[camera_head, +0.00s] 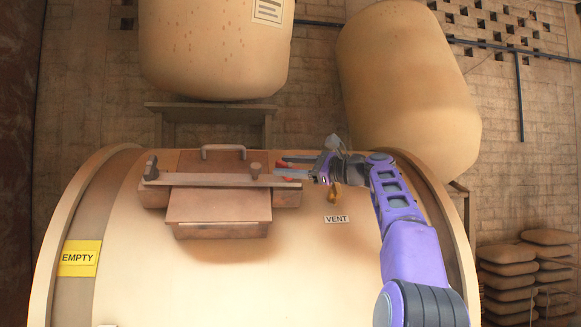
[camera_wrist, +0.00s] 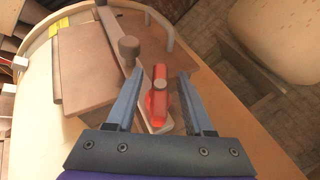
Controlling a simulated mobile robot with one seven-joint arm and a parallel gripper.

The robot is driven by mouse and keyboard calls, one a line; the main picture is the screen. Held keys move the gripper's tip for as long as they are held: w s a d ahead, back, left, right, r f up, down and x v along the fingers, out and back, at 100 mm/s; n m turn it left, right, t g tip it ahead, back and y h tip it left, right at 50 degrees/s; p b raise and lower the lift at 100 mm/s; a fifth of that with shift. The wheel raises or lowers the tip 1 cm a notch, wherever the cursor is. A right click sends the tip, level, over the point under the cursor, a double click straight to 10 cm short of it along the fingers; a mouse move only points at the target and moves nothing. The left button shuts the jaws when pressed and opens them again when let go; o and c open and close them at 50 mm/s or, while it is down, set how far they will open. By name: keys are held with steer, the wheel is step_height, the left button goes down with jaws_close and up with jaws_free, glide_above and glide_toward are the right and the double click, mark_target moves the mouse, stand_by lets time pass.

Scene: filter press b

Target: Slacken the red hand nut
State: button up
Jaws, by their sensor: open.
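The red hand nut (camera_wrist: 159,90) sits near the end of a metal clamp bar (camera_wrist: 130,60), with a grey stud end in its middle. In the wrist view my gripper (camera_wrist: 161,74) is open, one finger on each side of the nut, with a gap on both sides. I cannot tell whether the fingertips are level with the nut in depth. In the head view only a little of the red nut (camera_head: 283,164) shows beside my gripper (camera_head: 290,168), at the bar's right end. The rest is hidden.
The bar crosses a brown hatch lid (camera_head: 218,205) with a handle (camera_head: 223,148) and a knob (camera_head: 255,170). A brass-coloured fitting (camera_head: 337,194) is close to my gripper, above the VENT label (camera_head: 336,219). Large tan vessels (camera_head: 410,85) stand behind. A yellow EMPTY sign (camera_head: 79,258) is at left.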

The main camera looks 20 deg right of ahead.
steer(key=b+v, duration=0.2)
steer(key=v, duration=1.5)
steer(key=shift+d, duration=0.2)
steer(key=shift+s, duration=0.15)
